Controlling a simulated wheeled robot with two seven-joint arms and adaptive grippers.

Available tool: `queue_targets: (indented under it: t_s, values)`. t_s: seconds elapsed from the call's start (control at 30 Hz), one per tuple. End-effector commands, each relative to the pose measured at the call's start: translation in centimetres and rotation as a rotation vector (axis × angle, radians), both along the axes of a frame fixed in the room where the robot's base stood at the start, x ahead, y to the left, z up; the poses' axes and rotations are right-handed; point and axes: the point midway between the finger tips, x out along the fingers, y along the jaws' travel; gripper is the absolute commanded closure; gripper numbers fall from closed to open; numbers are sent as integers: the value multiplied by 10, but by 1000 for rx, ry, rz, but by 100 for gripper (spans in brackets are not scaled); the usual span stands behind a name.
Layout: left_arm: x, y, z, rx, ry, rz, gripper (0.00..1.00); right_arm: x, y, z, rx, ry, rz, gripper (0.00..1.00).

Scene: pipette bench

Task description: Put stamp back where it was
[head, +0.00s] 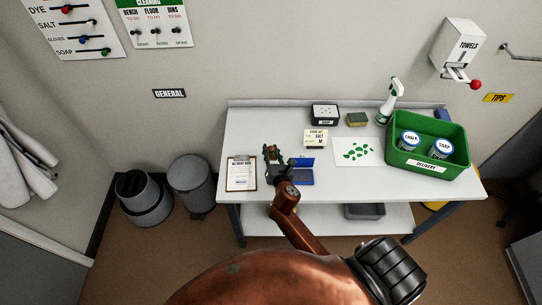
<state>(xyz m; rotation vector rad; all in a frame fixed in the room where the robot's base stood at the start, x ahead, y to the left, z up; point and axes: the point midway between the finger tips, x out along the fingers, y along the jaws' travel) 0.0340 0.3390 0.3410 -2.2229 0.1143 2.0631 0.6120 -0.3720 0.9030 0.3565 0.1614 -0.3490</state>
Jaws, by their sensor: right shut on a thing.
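My right gripper (272,152) is over the left part of the white bench, between the clipboard and the blue ink pad. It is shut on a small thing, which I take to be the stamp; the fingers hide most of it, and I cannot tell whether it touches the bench. The blue ink pad (300,178) lies open just right of the gripper. The clipboard (242,174) with a delivery note lies to the left. My left gripper is out of view.
A small card (316,138), black box (325,115), sponge (357,119) and spray bottle (391,102) stand toward the back. A green-spotted sheet (358,151) lies mid-bench. A green crate (432,167) with two jars is at right. The front middle is clear.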

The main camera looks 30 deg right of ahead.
Motion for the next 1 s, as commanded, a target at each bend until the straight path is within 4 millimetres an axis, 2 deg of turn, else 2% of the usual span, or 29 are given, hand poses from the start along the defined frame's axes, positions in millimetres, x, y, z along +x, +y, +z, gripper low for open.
queue_targets:
  t_s: [0.17, 0.23, 0.33, 0.8, 0.83, 1.0]
  values:
    - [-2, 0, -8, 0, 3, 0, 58, 9, -7, -16, 1, 1, -1, 100]
    - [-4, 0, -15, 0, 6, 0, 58, 7, -6, -30, 4, 2, -2, 100]
    - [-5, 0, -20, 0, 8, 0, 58, 7, -6, -40, 3, 0, -1, 100]
    - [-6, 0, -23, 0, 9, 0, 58, 7, -6, -46, -1, 0, 1, 100]
    - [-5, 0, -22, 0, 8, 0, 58, 7, -6, -45, 0, 0, 1, 76]
    - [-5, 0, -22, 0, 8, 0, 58, 7, -6, -44, 0, 0, 1, 64]
